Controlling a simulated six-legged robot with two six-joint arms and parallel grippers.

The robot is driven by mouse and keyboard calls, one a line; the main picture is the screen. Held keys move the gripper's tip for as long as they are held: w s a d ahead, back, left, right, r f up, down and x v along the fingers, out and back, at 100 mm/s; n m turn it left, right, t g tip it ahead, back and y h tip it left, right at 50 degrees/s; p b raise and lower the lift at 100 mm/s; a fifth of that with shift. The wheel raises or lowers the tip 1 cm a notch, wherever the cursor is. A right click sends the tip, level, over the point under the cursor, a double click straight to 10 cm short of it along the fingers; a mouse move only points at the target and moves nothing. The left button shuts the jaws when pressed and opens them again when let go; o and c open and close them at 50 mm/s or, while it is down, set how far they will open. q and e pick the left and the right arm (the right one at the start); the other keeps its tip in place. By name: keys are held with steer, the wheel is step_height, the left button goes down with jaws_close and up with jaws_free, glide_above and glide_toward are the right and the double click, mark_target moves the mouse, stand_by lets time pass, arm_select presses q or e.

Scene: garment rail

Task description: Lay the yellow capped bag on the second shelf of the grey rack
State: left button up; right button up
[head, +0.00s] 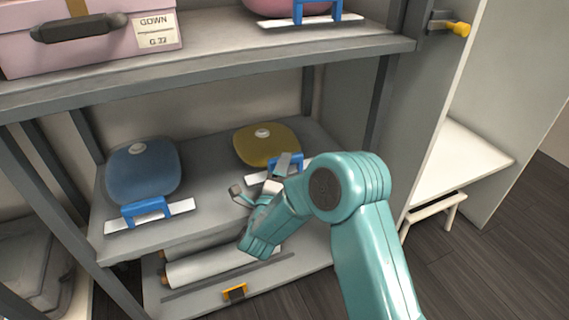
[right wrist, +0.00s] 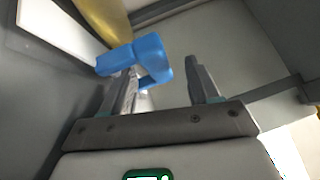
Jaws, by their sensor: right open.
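The yellow capped bag (head: 267,145) lies on a middle shelf of the grey rack (head: 215,78), its pale cap facing up. A blue handle (head: 287,161) with a white tag strip is at its front edge, partly hidden by my right gripper (head: 262,181). That gripper is open at the bag's front. In the right wrist view, the blue handle (right wrist: 150,57) is by the left finger and reaches into the gap between the fingers (right wrist: 163,78). A strip of the yellow bag (right wrist: 103,15) shows beyond. I cannot tell whether a finger touches the handle. My left gripper is out of view.
A blue capped bag (head: 143,173) lies left on the same shelf. A pink box (head: 90,40) and a pink bag (head: 290,6) are on the shelf above. White rolls (head: 205,265) lie below. A side panel with a yellow-ended hook (head: 458,28) stands right.

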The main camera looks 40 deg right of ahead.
arm_select(q)
steer(key=shift+s+d+r+p, duration=0.1)
steer(key=shift+s+r+p, duration=0.4)
steer(key=shift+r, duration=0.15)
arm_select(e)
steer(key=v, duration=1)
